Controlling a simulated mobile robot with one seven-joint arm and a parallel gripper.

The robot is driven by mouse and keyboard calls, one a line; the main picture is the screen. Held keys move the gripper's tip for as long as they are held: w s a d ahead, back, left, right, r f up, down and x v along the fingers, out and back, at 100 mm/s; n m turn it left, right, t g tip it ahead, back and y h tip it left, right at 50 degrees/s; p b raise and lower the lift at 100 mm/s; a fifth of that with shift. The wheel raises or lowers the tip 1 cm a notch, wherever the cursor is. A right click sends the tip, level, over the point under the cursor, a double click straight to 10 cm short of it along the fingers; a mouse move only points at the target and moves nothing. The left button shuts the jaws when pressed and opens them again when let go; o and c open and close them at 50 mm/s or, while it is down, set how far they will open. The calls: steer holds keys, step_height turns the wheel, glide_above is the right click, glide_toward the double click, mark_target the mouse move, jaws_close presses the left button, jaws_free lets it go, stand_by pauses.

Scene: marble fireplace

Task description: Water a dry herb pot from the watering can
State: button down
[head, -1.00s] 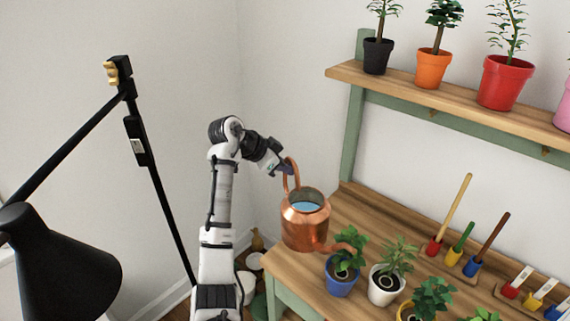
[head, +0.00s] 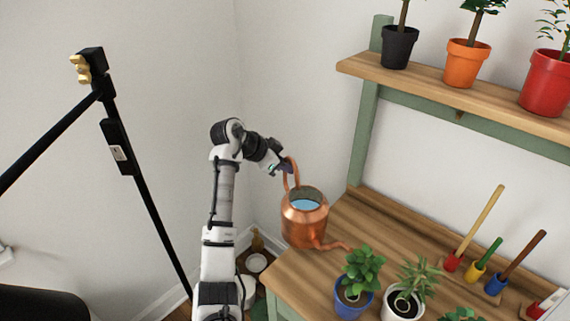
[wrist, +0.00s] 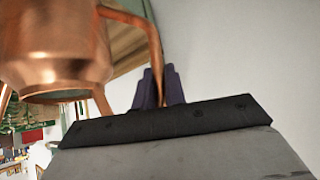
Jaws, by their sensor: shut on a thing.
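A copper watering can (head: 304,220) hangs from my gripper (head: 289,168) at the left end of the wooden bench, with blue water showing in its open top. My gripper is shut on its handle; the wrist view shows the fingers (wrist: 158,88) around the handle (wrist: 152,45) and the can body (wrist: 55,50) beside them. The spout (head: 335,245) points right, its tip short of the blue pot (head: 352,305), which holds a leafy green herb. A white pot (head: 400,306) with a narrow-leaved plant stands to its right. Soil dryness is hard to tell.
The bench top (head: 375,235) is clear behind the pots. Coloured-handled tools (head: 478,270) stand at the right. A shelf (head: 430,95) above carries black, orange and red pots. A black lamp stand (head: 140,190) rises at the left.

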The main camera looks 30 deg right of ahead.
mark_target(293, 163)
steer(key=shift+f+b, duration=0.55)
steer(key=shift+f, duration=0.35)
steer(key=shift+s+r+m+t+b, duration=0.15)
steer(key=shift+r+t+b, duration=0.15)
steer(key=shift+r+b, duration=0.25)
steer(key=shift+s+r+m+t+b, duration=0.15)
steer(key=shift+r+t+b, duration=0.2)
steer(key=shift+r, duration=0.25)
steer(key=shift+s+r+m+t+b, duration=0.15)
steer(key=shift+s+r+t+b, duration=0.1)
steer(key=shift+r+b, duration=0.25)
steer(key=shift+s+r+m+t+b, duration=0.2)
steer(key=shift+r+b, duration=0.15)
steer(key=shift+b, duration=0.15)
steer(key=shift+s+r+m+t+b, duration=0.25)
steer(key=shift+s+r+t+b, duration=0.35)
steer(key=shift+b, duration=0.45)
steer(key=s+b, duration=0.1)
steer(key=s+r+b, duration=0.1)
steer(key=shift+s+a+r+m+t+h, duration=0.1)
steer(key=shift+s+r+m+t+h, duration=0.2)
steer(key=shift+t, duration=0.1)
steer(key=shift+s+r, duration=0.1)
steer(key=shift+r, duration=0.1)
steer(key=shift+s+a+r, duration=0.1)
steer(key=shift+s+r, duration=0.2)
steer(key=shift+r, duration=0.1)
